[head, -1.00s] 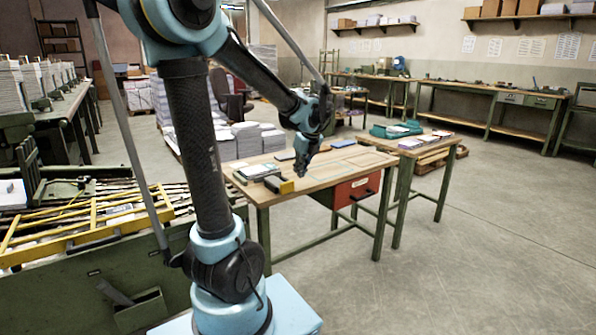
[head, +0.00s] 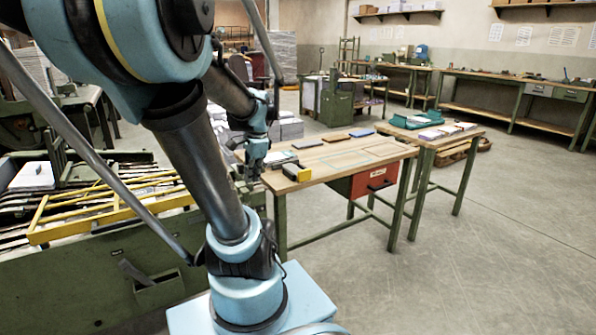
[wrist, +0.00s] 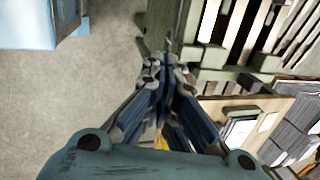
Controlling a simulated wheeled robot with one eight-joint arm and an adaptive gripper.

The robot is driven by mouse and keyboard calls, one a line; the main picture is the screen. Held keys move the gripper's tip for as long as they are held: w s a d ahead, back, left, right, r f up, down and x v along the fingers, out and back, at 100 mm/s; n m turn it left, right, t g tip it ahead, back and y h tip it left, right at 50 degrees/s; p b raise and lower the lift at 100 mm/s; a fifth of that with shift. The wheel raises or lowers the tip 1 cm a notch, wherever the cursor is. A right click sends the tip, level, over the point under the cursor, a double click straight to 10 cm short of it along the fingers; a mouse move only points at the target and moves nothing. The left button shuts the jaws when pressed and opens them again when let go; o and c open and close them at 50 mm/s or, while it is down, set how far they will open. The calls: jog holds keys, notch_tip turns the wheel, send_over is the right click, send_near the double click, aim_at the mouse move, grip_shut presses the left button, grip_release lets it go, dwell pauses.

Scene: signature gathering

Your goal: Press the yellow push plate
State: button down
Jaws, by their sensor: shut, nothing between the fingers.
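A small yellow block (head: 297,172), which looks like the yellow push plate, faces the near left edge of the wooden table with a dark part behind it. In the wrist view, a sliver of yellow (wrist: 161,143) shows between my finger links; I cannot tell whether it is the same piece. My gripper (head: 250,178) hangs by the table's left end, left of the yellow block and apart from it in the picture. In the wrist view, my gripper (wrist: 166,72) points its shut, empty fingers past the green machine's edge, with floor to the left.
The wooden table (head: 345,158) carries flat pads and has a red drawer (head: 375,181) in front. A green machine with a yellow rail frame (head: 100,205) stands at the left, close to my arm. A smaller table (head: 440,145) stands right. Floor at the right is clear.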

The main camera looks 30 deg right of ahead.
jog(key=s+a+f+n, duration=0.4)
jog(key=a+n, duration=0.3)
jog(key=n, duration=0.2)
jog(key=s+a+f+n, duration=0.4)
jog(key=s+a+n, duration=0.2)
jog(key=n, duration=0.4)
jog(key=shift+s+a+g+h, duration=0.3)
jog(key=shift+s+a, duration=0.05)
jog(key=shift+a, duration=0.3)
jog(key=shift+d, duration=0.1)
